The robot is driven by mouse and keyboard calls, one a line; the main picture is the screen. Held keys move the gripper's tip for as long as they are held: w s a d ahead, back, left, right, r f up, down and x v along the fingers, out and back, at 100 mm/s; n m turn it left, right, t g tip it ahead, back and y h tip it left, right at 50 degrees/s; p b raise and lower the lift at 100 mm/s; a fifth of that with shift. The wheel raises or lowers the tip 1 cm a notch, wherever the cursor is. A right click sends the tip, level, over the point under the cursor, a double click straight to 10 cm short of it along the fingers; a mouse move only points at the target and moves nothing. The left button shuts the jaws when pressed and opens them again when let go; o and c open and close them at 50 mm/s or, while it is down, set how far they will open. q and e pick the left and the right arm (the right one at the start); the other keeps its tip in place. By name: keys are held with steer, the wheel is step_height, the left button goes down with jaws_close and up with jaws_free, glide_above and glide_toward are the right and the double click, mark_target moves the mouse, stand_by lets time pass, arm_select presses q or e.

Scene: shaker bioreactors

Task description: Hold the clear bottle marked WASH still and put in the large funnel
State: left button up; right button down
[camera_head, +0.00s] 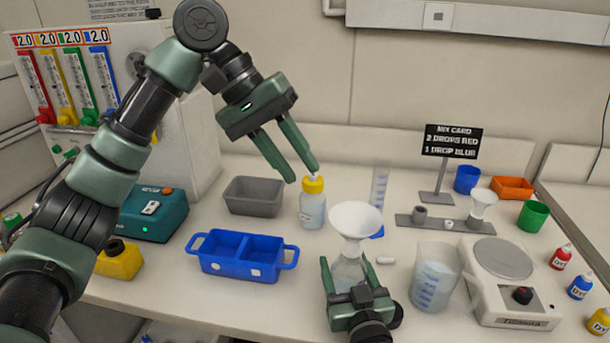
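A clear bottle (347,272) stands upright on the bench near the front middle; no WASH marking is readable on it. The large white funnel (356,219) sits at its mouth, wide end up, leaning slightly; the bottle's rim is hidden under it. My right gripper (346,263) comes from the front edge, with its fingers on both sides of the bottle, seemingly closed on it. My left gripper (303,175) is up and left of the funnel, fingers apart with nothing between them. Its tips are just above the yellow-capped bottle (313,208) in the picture; contact is unclear.
A blue two-part tray (198,243) and grey bin (228,200) lie left. A graduated cylinder (379,188) stands behind the funnel. A beaker (433,278) and a scale (497,252) stand right. A smaller funnel (482,203) sits on a grey stand (440,224).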

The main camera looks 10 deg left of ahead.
steer(key=shift+c, duration=1.3)
jaws_free()
